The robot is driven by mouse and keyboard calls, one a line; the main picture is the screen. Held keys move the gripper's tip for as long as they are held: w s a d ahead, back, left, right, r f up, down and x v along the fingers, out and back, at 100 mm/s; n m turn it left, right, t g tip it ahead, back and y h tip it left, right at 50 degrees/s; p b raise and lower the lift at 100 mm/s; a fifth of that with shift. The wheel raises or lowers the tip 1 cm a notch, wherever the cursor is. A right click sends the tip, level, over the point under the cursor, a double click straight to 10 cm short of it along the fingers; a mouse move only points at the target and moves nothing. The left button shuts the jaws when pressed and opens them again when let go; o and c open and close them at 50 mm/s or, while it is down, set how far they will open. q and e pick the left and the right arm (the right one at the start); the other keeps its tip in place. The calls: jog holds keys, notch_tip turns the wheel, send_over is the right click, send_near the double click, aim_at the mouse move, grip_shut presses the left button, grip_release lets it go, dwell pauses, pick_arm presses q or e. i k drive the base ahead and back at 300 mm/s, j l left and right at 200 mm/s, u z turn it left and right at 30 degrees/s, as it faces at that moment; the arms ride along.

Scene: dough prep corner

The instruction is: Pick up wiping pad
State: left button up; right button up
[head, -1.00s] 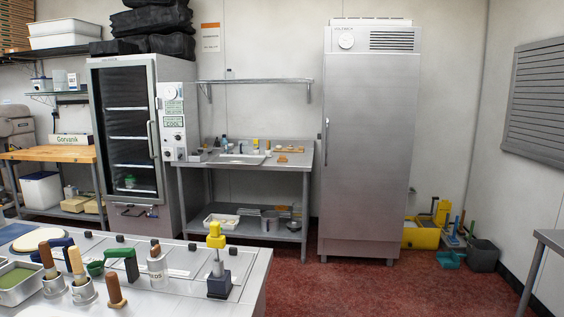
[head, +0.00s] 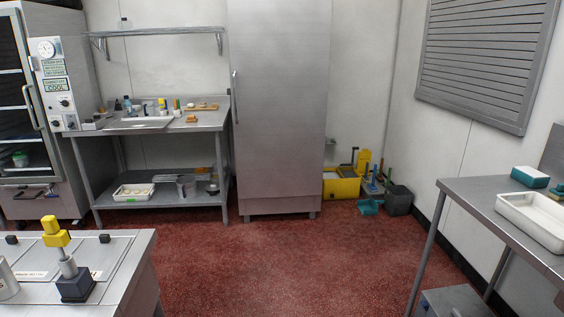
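A small teal block with a pale top (head: 530,177), which looks like the wiping pad, lies on the steel table (head: 478,193) at the right of the head view. It sits just behind a white tray (head: 533,222). Neither of my grippers shows in the head view, so their state and their distance from the pad cannot be seen.
A steel counter (head: 112,262) with a yellow-topped tool (head: 56,236) stands at the front left. Open red floor (head: 300,255) lies between it and the right table. A tall steel cabinet (head: 277,110), a yellow bucket (head: 341,188) and a grey bin (head: 399,201) stand at the back.

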aim_at(190, 118)
jog(key=i+l, duration=0.15)
jog(key=i, duration=0.25)
jog(key=i+l+u, duration=0.1)
jog(key=i, duration=0.35)
jog(key=i+l, duration=0.15)
jog(key=i, duration=0.25)
jog(key=i+l+u, duration=0.1)
jog(key=i, duration=0.35)
jog(key=i+u, duration=0.15)
jog(key=i, duration=0.65)
jog(key=i+l+u, duration=0.15)
jog(key=i, duration=0.65)
